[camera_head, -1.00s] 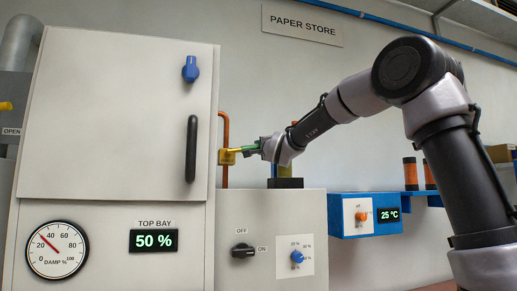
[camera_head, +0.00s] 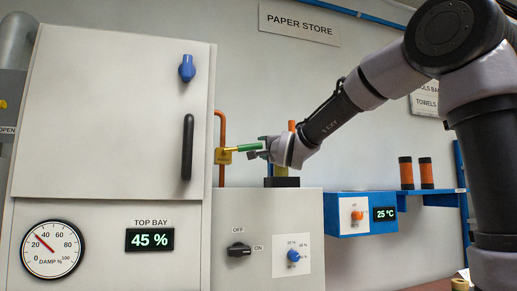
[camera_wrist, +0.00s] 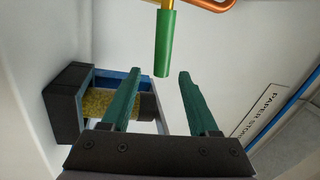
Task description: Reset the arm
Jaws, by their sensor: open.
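My gripper (camera_head: 266,149) is at the right of the tall cabinet, with my arm reaching in from the right. In the wrist view its two green fingers (camera_wrist: 159,82) are spread apart with nothing held between them. A green handle (camera_head: 249,147) on a yellow valve (camera_head: 224,156) points toward my gripper. In the wrist view the green handle (camera_wrist: 163,45) ends around the level of the fingertips, with gaps to both fingers. The valve sits on a copper pipe (camera_head: 222,130).
The cabinet door (camera_head: 110,110) has a black handle (camera_head: 187,147) and a blue knob (camera_head: 187,68). The display (camera_head: 150,240) reads 45 %. A grey control box (camera_head: 265,215) and a blue 25 °C unit (camera_head: 360,214) stand below my arm. Orange-and-black cylinders (camera_head: 406,173) stand on a blue shelf.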

